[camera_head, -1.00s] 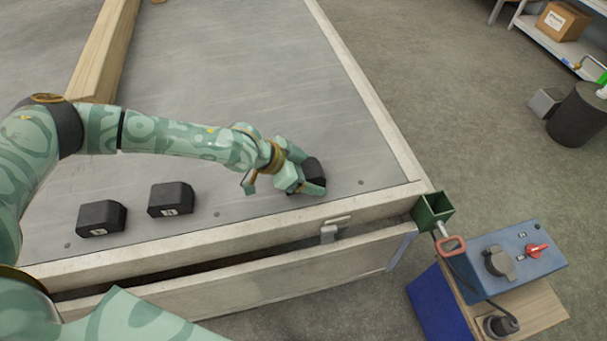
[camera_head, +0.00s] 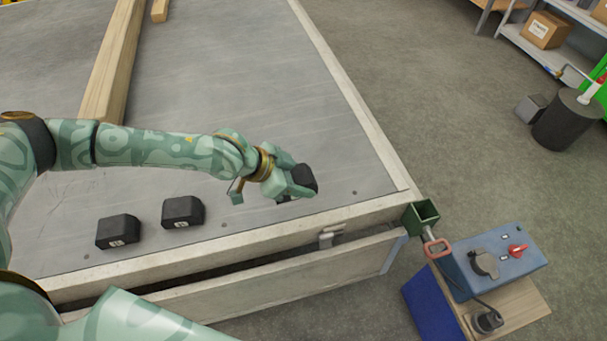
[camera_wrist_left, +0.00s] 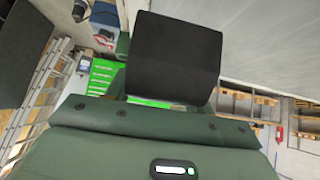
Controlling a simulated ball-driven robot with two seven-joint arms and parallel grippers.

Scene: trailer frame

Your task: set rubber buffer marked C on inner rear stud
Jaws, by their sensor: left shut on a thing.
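My left gripper (camera_head: 292,188) is shut on a black rubber buffer (camera_head: 307,177) near the front right corner of the grey trailer deck (camera_head: 230,110). The held buffer (camera_wrist_left: 173,58) fills the upper middle of the left wrist view as a dark block. No letter shows on its visible faces. I cannot tell whether it clears the deck. Two more black buffers, one at left (camera_head: 118,231) and one beside it (camera_head: 182,212), rest on the deck. Their small white labels are too small to read. Small dark dots on the deck may be studs or screws. My right gripper is out of view.
A wooden beam (camera_head: 113,65) lies across the deck's left part. A green square socket (camera_head: 422,216) is at the corner. A blue box with a red switch (camera_head: 497,258) stands right.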

